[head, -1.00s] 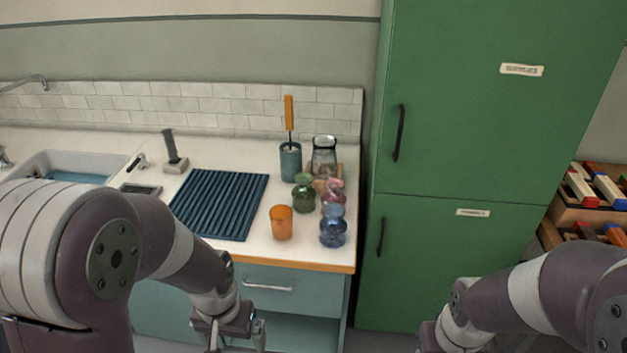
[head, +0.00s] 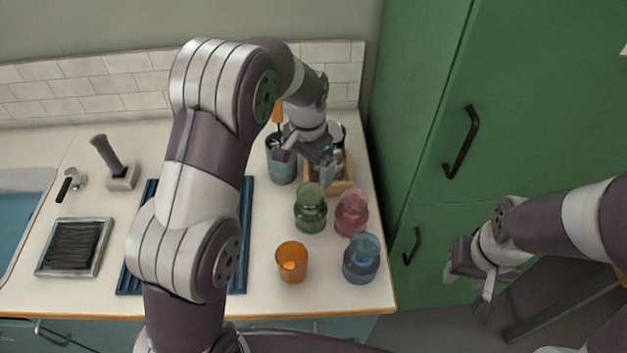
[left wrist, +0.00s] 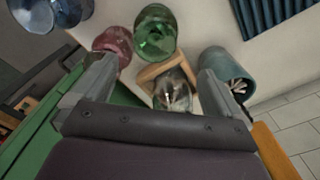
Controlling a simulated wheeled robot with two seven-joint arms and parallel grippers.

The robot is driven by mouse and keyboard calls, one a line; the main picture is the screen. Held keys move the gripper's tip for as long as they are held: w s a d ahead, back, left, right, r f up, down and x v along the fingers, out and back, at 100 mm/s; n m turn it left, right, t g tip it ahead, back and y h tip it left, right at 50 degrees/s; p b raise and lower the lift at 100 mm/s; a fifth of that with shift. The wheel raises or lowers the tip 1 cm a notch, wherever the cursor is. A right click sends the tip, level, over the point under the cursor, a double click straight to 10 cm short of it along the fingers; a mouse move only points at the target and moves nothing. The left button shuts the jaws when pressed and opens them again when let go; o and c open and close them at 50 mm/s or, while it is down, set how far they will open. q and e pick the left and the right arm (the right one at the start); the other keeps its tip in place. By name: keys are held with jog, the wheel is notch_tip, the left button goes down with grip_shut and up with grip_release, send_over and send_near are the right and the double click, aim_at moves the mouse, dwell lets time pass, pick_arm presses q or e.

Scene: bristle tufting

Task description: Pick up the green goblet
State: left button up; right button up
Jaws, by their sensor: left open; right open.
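The green goblet (head: 310,208) is see-through glass and stands upright on the counter, left of a pink goblet (head: 351,213) and behind an orange cup (head: 292,262). It also shows in the left wrist view (left wrist: 154,34), beyond the fingers. My left gripper (head: 307,165) is open and empty, above the counter just behind the green goblet, near the wooden holder. Its two fingers frame the left wrist view (left wrist: 155,88). My right gripper (head: 478,288) is open and empty, low at the right in front of the green cabinet.
A blue goblet (head: 361,260) stands at the counter's front right. A teal holder (head: 282,164) with an orange-handled brush and a wooden box (head: 343,184) with a glass jar stand behind. The green cabinet (head: 420,120) borders the counter. A ribbed blue mat (head: 243,215) lies left.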

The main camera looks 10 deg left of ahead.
aim_at(310, 196)
pick_arm(q)
jog(key=f, duration=0.1)
jog(key=s+f, duration=0.1)
jog(key=f, duration=0.1)
jog(key=shift+s+d, duration=0.1)
jog(key=shift+s, duration=0.1)
notch_tip(310, 196, down, 9)
jog(key=shift+w+d+f+p, duration=0.15)
jog(key=shift+p, duration=0.9)
jog(key=shift+w+f, duration=0.1)
jog(key=shift+f, duration=0.05)
jog(key=c, duration=1)
pick_arm(e)
jog(key=shift+s+d+r, duration=0.1)
jog(key=shift+s+r, duration=0.05)
jog(key=shift+r, duration=0.4)
jog(key=shift+s+r, duration=0.15)
jog(key=shift+r, duration=0.35)
